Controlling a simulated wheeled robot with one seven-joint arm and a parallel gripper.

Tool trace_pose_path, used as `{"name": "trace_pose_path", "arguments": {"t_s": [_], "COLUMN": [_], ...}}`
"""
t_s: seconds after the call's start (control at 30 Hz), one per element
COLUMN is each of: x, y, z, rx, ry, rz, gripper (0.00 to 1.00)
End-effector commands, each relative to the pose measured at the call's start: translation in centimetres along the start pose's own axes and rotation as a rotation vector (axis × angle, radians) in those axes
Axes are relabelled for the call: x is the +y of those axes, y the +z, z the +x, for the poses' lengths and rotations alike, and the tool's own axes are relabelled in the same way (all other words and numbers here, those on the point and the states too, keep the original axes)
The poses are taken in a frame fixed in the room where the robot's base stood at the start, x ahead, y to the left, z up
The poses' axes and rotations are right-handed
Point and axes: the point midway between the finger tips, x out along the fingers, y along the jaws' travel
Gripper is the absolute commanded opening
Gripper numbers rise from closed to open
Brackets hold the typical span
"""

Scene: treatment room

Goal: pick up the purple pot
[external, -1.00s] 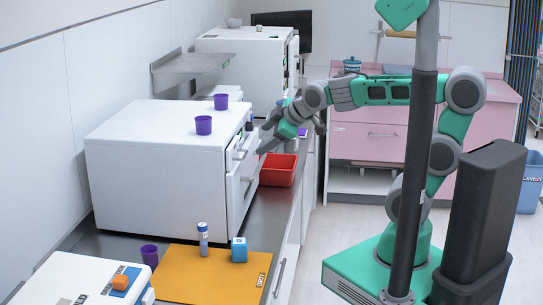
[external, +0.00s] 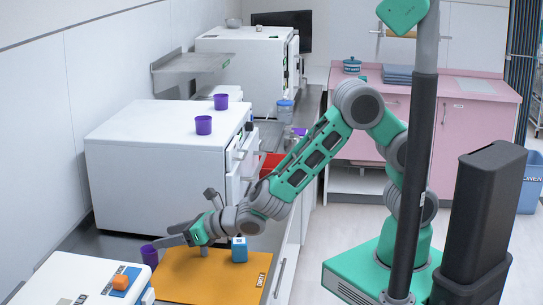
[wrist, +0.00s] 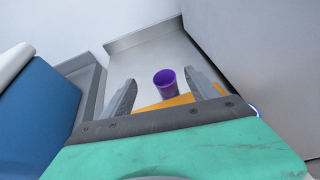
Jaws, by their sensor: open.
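A purple pot (external: 149,257) stands upright on the dark counter at the left edge of the orange mat (external: 190,285). My gripper (external: 164,241) is low over the mat, just right of this pot, with its fingers pointing left toward it. In the wrist view the pot (wrist: 167,85) shows ahead, between my two spread fingers (wrist: 160,77). I see no contact. The gripper is open and empty. Two more purple pots, a nearer one (external: 203,125) and a farther one (external: 221,102), stand on top of the white cabinet.
A white device (external: 85,283) with an orange block (external: 120,283) stands in front of the pot. A blue box (external: 239,250) stands on the mat. The white cabinet (external: 150,165) rises behind. A red bin (external: 270,163) is farther back, partly hidden by my arm.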

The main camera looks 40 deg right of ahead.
Motion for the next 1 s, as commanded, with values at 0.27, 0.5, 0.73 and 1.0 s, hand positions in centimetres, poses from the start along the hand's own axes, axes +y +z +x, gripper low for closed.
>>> {"name": "trace_pose_path", "arguments": {"t_s": [0.27, 0.5, 0.73, 1.0], "x": [-0.2, -0.4, -0.3, -0.3], "y": [-3.4, -3.4, -3.4, -3.4], "z": [2.8, 6.5, 8.9, 8.9], "rx": [-0.001, 0.0, -0.001, -0.001], "ry": [0.0, -0.002, 0.0, 0.0], "rz": [0.004, 0.005, 0.004, 0.004], "gripper": [0.69, 0.69, 0.69, 0.6]}}
